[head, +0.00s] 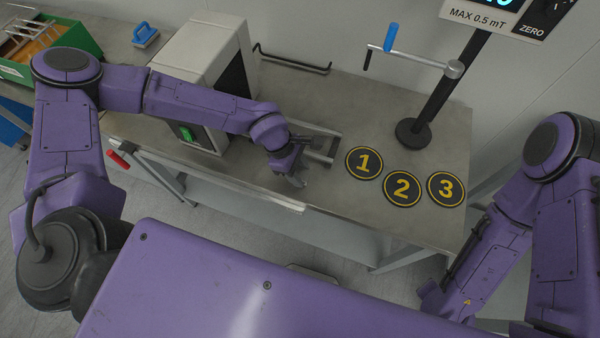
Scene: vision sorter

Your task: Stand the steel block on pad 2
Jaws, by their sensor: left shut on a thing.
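My left gripper (297,177) is over the bench beside the end of the metal chute, left of the pads. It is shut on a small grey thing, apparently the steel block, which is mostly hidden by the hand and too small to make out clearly. Pad 2 (402,187) is a round black disc with a yellow number, lying bare on the bench to the right of the gripper. Pad 1 (364,163) and pad 3 (446,189) lie on either side of it, also bare. My right arm is at the right; its gripper does not show.
A white sorter box (203,62) stands behind my left forearm, with a metal chute (331,150) to its right. A black stand (413,131) with a blue-handled crossbar rises behind the pads, under a meter sign (497,17). The bench top (345,203) is clear in front of the pads.

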